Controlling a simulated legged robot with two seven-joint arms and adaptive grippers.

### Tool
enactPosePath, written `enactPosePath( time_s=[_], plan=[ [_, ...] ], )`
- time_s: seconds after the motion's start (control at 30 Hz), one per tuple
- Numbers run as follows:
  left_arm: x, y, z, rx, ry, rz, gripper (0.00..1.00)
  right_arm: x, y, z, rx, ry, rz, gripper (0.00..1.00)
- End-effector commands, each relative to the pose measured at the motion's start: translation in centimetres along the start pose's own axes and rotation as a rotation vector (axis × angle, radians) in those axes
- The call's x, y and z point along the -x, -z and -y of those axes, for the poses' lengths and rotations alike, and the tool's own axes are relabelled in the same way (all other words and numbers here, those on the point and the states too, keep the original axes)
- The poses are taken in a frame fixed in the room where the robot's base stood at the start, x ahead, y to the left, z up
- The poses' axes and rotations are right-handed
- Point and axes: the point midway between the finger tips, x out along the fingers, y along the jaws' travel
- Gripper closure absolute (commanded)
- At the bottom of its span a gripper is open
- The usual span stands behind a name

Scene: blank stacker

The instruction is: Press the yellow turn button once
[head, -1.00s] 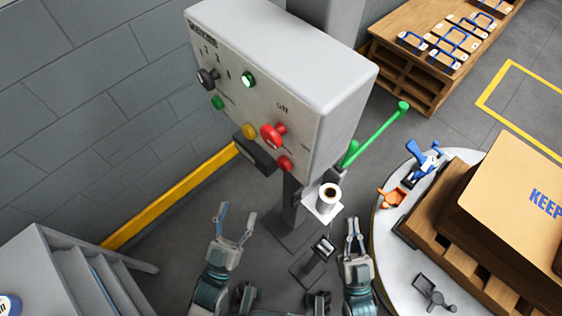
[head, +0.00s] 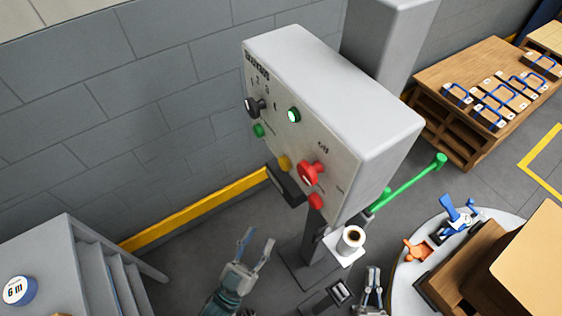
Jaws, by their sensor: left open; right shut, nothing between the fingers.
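The yellow button (head: 285,163) is on the lower front face of the grey control box (head: 330,105), left of a red knob (head: 312,172). A black part juts out just below it. My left gripper (head: 259,246) is open and empty, below and left of the button, clearly apart from it. My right gripper (head: 373,273) is shut and empty at the lower edge, below and right of the box.
A green button (head: 258,131), a dark selector (head: 255,106) and a lit green lamp (head: 293,115) share the panel. A cup (head: 350,240) stands on a small shelf under the box. A green lever (head: 415,182) sticks out right. A round table (head: 408,266) holds tools and boxes.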

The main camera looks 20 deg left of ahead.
Motion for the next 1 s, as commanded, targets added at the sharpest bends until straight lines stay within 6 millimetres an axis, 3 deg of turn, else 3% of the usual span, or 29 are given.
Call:
enactPosePath(
  time_s=[0.03, 0.13, 1.0],
  plan=[
    [0.07, -0.05, -0.01, 0.001, 0.0, 0.003, 0.74, -0.05, 0.04, 0.0, 0.0, 0.0, -0.002, 1.0],
    [0.22, -0.16, -0.02, 0.002, 0.001, 0.008, 0.99, -0.17, 0.13, -0.01, 0.001, 0.001, -0.006, 1.0],
    [-0.1, 0.08, 0.0, -0.001, -0.001, -0.004, 1.0, 0.01, -0.01, 0.0, 0.0, 0.0, 0.0, 1.0]
  ],
)
